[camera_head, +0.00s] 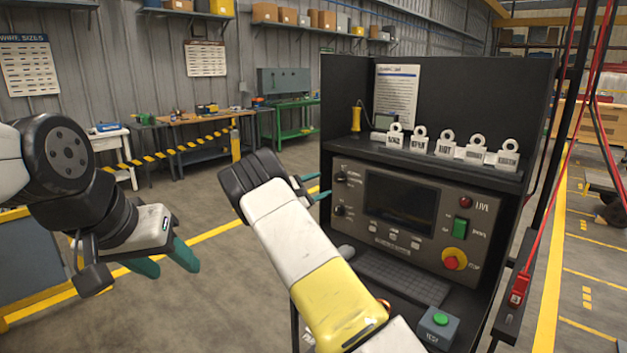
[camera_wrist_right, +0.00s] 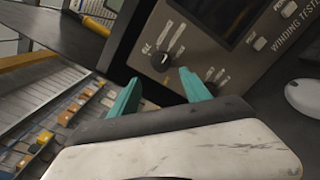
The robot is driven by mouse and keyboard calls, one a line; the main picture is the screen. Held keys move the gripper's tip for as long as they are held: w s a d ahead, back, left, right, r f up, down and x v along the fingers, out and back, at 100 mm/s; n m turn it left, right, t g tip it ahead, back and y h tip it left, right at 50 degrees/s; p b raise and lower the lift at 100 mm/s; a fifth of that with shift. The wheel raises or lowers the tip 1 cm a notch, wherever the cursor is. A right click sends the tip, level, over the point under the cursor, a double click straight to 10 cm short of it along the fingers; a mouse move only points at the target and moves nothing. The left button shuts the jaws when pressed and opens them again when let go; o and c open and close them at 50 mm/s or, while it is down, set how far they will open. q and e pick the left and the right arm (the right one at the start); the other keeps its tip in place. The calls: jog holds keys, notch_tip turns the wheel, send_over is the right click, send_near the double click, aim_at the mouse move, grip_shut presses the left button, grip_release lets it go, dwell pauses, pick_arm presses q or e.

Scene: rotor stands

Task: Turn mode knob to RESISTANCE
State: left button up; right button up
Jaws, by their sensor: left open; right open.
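The dark grey tester panel (camera_head: 415,225) carries two black knobs on its left side, an upper knob (camera_head: 340,177) and a lower knob (camera_head: 338,210). Their labels are too small to read, so I cannot tell which is the mode knob. My right gripper (camera_head: 319,186) is open just left of the knobs. In the right wrist view, one black knob (camera_wrist_right: 160,60) with a white mark lies ahead of the gap between the teal fingers (camera_wrist_right: 159,90), apart from them. A second knob (camera_wrist_right: 210,88) is partly behind the right finger. My left gripper (camera_head: 166,261) is open and empty, far left of the panel.
The panel has a dark screen (camera_head: 399,204), a green switch (camera_head: 460,227) and a red stop button (camera_head: 454,259). A keyboard (camera_head: 400,279) lies below it. Several tagged rings (camera_head: 445,143) stand on top. A green-button box (camera_head: 438,325) is at front. Open floor lies left.

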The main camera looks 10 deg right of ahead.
aim_at(337, 179)
jog(key=x, duration=0.7)
jog(key=shift+d, duration=0.25)
jog(key=shift+c, duration=0.3)
grip_shut()
jog(key=n, duration=0.4)
jog(key=shift+f+n, duration=0.1)
jog(key=shift+n, duration=2.3)
